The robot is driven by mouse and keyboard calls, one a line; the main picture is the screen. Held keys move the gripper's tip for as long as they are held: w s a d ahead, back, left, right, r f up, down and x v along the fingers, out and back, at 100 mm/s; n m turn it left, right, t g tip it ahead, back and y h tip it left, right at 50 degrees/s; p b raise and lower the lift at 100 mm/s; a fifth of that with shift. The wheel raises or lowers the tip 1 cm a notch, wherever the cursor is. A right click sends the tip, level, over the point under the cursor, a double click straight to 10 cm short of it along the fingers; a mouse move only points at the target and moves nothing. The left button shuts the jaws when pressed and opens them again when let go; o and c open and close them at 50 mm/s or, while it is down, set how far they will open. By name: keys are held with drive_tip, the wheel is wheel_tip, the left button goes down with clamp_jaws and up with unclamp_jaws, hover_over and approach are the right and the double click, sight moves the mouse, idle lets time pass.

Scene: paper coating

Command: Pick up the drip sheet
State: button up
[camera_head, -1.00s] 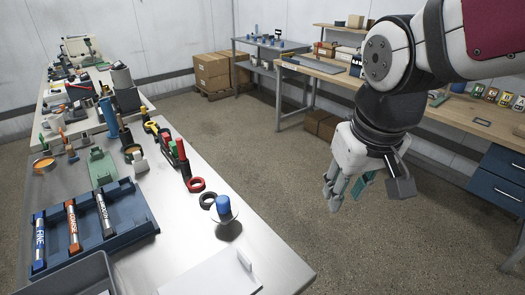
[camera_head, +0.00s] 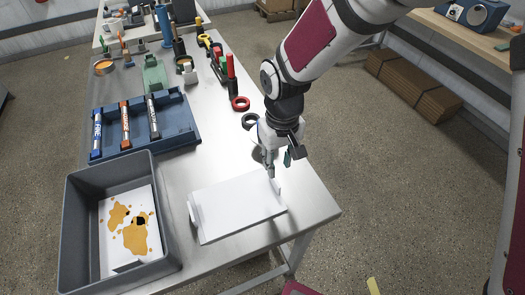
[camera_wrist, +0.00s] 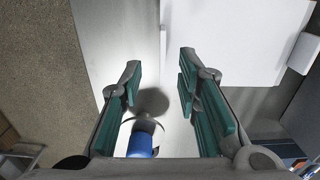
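A clean white sheet (camera_head: 238,207) with raised tabs at its ends lies flat near the table's front edge; it also shows at the upper right of the wrist view (camera_wrist: 235,40). A second white sheet (camera_head: 149,238) with orange-brown stains lies inside a grey bin (camera_head: 72,235) left of it. I cannot tell which one is called the drip sheet. My gripper (camera_head: 279,164) is over the table just behind the clean sheet's right end. In the wrist view my gripper (camera_wrist: 160,68) is open, its fingers apart with nothing between the tips.
A blue-topped piece (camera_wrist: 140,145) stands close to my gripper. A blue tray (camera_head: 180,126) with three markers lies behind the bin. Red (camera_head: 240,103) and black (camera_head: 250,121) rings lie behind my gripper.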

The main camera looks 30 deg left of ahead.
sight(275, 179)
wheel_tip(275, 179, down, 4)
drive_tip(key=shift+r, duration=0.2)
drive_tip(key=shift+a+f+p, duration=0.15)
drive_tip(key=shift+f+p, duration=0.15)
drive_tip(key=shift+f, duration=0.95)
drive_tip(key=shift+a+f+p, duration=0.15)
drive_tip(key=shift+f+p, duration=0.1)
drive_tip(key=shift+f, duration=1)
clamp_jaws()
